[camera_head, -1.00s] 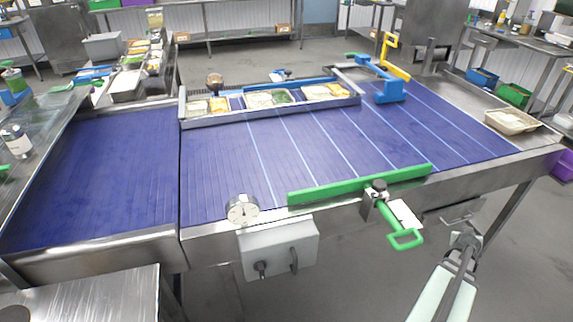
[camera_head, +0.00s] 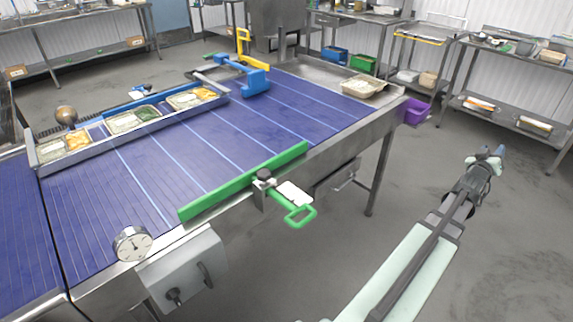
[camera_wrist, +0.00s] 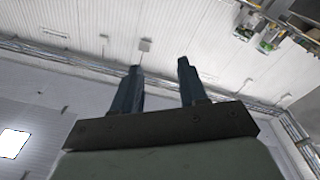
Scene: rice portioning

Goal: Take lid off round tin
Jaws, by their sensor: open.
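I cannot make out a round tin or its lid in either view. My gripper (camera_head: 487,157) is at the end of my outstretched arm, over the open floor to the right of the conveyor table in the head view. In the wrist view, the two dark fingers of my gripper (camera_wrist: 159,66) are spread apart with nothing between them.
The blue conveyor (camera_head: 210,140) carries a long rack of food trays (camera_head: 135,128). A green bar (camera_head: 245,182) with a handle runs along its near edge. A tan tray (camera_head: 363,86) sits at its far right corner. Steel shelving (camera_head: 510,112) stands at the back right. Grey floor surrounds my gripper.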

